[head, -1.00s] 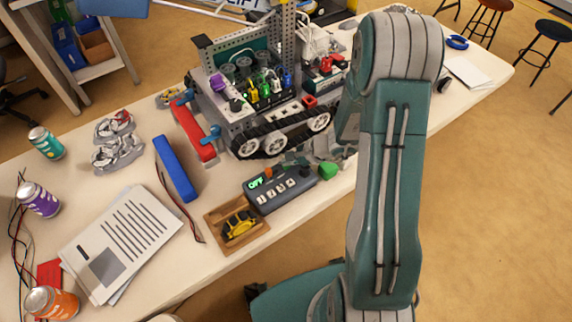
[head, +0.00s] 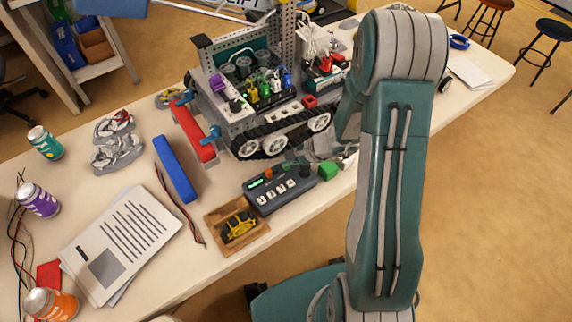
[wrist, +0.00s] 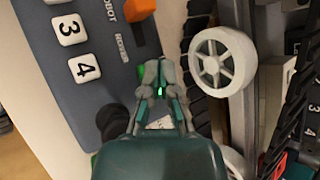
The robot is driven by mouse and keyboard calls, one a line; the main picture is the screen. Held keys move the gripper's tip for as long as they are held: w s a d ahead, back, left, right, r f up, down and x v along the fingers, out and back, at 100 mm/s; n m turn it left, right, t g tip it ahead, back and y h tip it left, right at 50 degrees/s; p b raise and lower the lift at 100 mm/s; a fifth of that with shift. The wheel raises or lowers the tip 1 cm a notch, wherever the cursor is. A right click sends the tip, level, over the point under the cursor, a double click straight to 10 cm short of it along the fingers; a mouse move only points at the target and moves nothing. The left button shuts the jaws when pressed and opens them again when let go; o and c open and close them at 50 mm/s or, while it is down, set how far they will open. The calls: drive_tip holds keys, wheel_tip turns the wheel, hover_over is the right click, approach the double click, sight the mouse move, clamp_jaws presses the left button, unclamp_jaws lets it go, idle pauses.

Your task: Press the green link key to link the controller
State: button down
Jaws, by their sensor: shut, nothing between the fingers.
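The controller (head: 280,190) is a dark grey box on the table with a lit green display (head: 257,183), numbered white keys and an orange button (head: 268,172). In the wrist view, the controller (wrist: 85,45) is at upper left. My gripper (wrist: 158,68) is shut and empty, with its tips at the controller's far edge, beside the robot's wheel. A bright green sliver (wrist: 160,92) shows between the fingers, perhaps the link key. The rest of it is hidden, and I cannot tell if they touch.
A tracked robot (head: 270,110) stands close behind the controller. A wooden tray (head: 222,240) with a yellow item is in front of its left end. A blue bar (head: 177,168) and papers (head: 120,240) are further left.

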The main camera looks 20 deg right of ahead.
sight(282, 178)
drive_tip(key=shift+w+r, duration=0.1)
drive_tip(key=shift+r, duration=0.05)
drive_tip(key=shift+r, duration=2.5)
drive_tip(key=s+a+r+n+g+h, duration=0.1)
drive_tip(key=s+a+r+n, duration=0.1)
drive_tip(key=s+r+n, duration=0.4)
drive_tip(key=s+a+r+n+g+h, duration=0.1)
drive_tip(key=s+a+r+n, duration=0.15)
drive_tip(key=r, duration=0.65)
drive_tip(key=s+d+r+n+t+h, duration=0.3)
drive_tip(key=s+r, duration=0.6)
drive_tip(key=s, duration=0.3)
drive_tip(key=d+n+h, duration=0.1)
drive_tip(key=n+h, duration=0.1)
drive_tip(key=n, duration=0.1)
drive_tip(key=shift+h, duration=0.4)
